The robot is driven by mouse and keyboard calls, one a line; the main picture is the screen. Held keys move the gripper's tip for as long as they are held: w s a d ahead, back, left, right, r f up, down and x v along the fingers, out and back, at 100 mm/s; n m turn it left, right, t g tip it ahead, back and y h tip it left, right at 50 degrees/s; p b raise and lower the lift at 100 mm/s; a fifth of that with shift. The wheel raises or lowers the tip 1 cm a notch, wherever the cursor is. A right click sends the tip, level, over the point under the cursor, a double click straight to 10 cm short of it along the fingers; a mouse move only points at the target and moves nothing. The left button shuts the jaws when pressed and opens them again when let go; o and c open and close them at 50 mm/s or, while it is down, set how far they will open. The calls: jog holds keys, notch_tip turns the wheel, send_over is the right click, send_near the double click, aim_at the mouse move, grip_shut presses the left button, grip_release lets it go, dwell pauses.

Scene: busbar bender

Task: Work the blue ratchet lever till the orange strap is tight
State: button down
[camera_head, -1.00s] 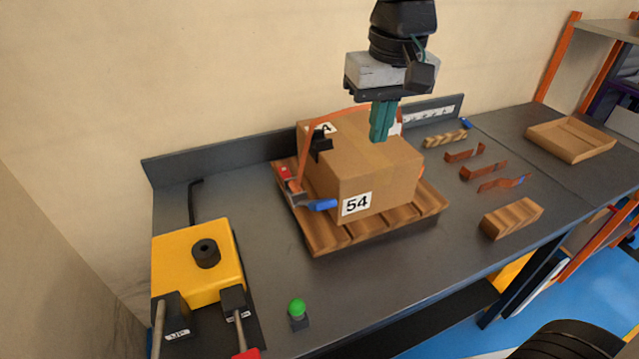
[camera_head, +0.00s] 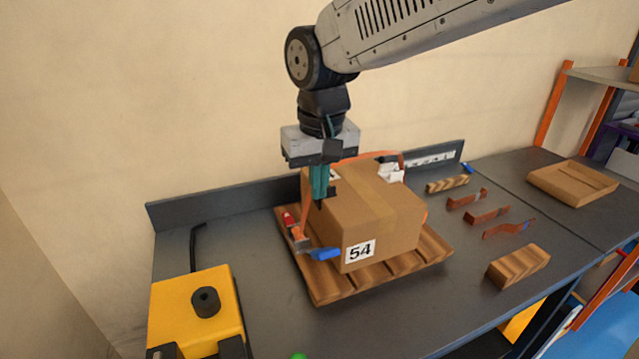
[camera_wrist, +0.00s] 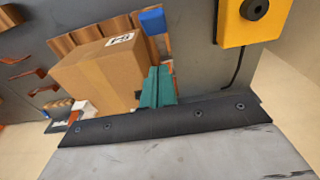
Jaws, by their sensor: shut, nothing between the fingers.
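The cardboard box (camera_head: 390,215) marked 54 sits on a wooden pallet (camera_head: 425,262) on the bench. The orange strap (camera_head: 306,208) runs down the box's left side, and more of it arches loosely above the back of the box. The ratchet (camera_head: 297,236), with red and grey parts, is at the box's front left, with its blue lever (camera_head: 325,254) sticking out to the right. In the wrist view the lever (camera_wrist: 152,20) is beyond my fingertips. My gripper (camera_head: 319,200) is shut and empty, pointing down by the box's upper left edge, above and apart from the lever. It hides part of the strap.
A yellow machine (camera_head: 195,310) with a black knob stands at the front left. Several copper strips (camera_head: 487,215) and a wooden block (camera_head: 518,265) lie to the right. A shallow cardboard tray (camera_head: 572,185) is farther right. The bench between machine and pallet is clear.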

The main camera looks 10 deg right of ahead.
send_over(321, 250)
jog(key=w, duration=0.2)
notch_tip(321, 250, down, 6)
jog(key=f, duration=0.1)
jog(key=s+f, duration=0.1)
jog(key=shift+s+d+f, duration=0.1)
jog(key=shift+s+f, duration=0.15)
jog(key=shift+f, duration=0.15)
jog(key=shift+s+f, duration=0.25)
jog(key=shift+f, duration=0.1)
